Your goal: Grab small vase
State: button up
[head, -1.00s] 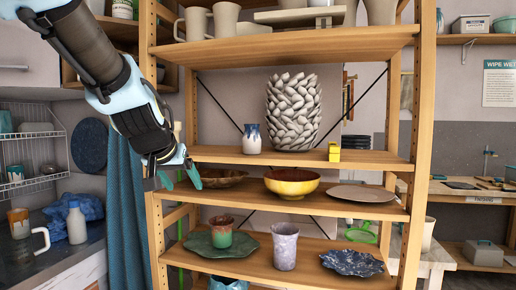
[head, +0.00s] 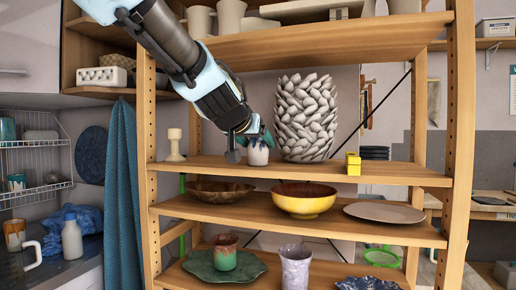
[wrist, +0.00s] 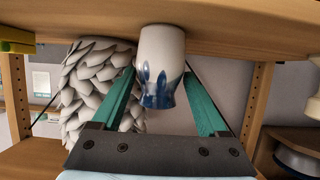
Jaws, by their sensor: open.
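The small vase (head: 258,154) is white with a blue drip glaze at its rim. It stands on the upper middle shelf (head: 225,169), left of a large white vase with leaf-like relief (head: 304,117). My gripper (head: 251,139) is in front of and above the small vase and hides part of it. In the wrist view, the small vase (wrist: 160,62) appears upside down between the two green fingers of my gripper (wrist: 158,80). The fingers are apart, one on each side of it. I cannot tell whether either finger touches it.
The large white vase (wrist: 92,85) is close beside one finger in the wrist view. A yellow block (head: 353,164) sits farther right on the shelf, and a cream candlestick-like piece (head: 175,145) stands to the left. Bowls (head: 303,198) are below.

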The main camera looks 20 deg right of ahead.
aim_at(261, 147)
jog(key=shift+x, duration=2.35)
jog(key=shift+c, duration=0.3)
jog(key=c, duration=1.1)
